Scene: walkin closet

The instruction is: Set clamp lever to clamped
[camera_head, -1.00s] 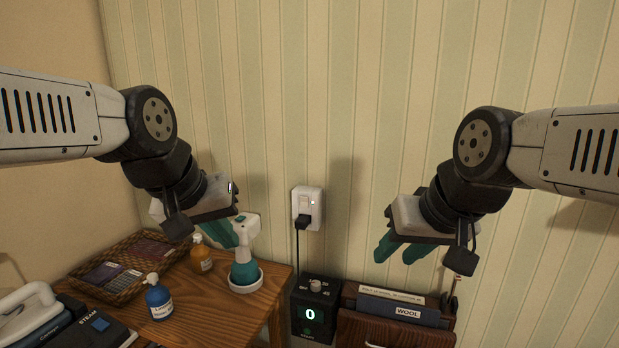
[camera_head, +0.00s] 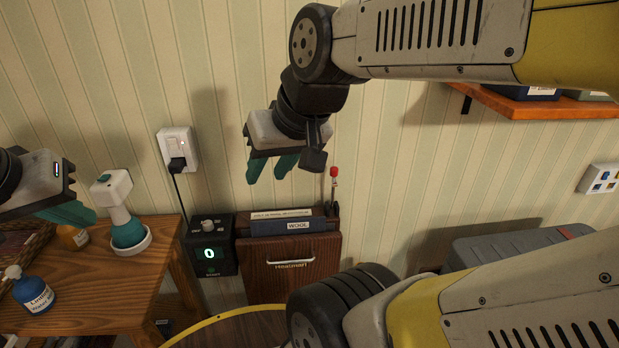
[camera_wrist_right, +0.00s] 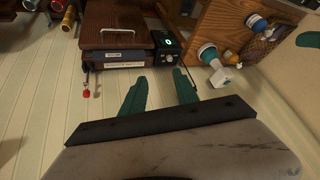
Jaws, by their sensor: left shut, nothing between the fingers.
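A thin upright lever with a red knob (camera_head: 334,172) stands at the right rear of a brown wooden cabinet-like unit (camera_head: 290,266) by the wall; I take it for the clamp lever. Its red knob also shows in the right wrist view (camera_wrist_right: 85,93), left of the fingers. My right gripper (camera_head: 271,175) is open and empty, its teal fingers apart, up and to the left of the red knob in the head view. It also shows in the right wrist view (camera_wrist_right: 160,84). My left gripper (camera_head: 82,218) is shut and empty at the left, by the spray bottle.
A black box with a lit 0 (camera_head: 209,254) stands left of the unit. Blue WOOL binder (camera_head: 292,226) lies on top. A grey case (camera_head: 510,245) is at right.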

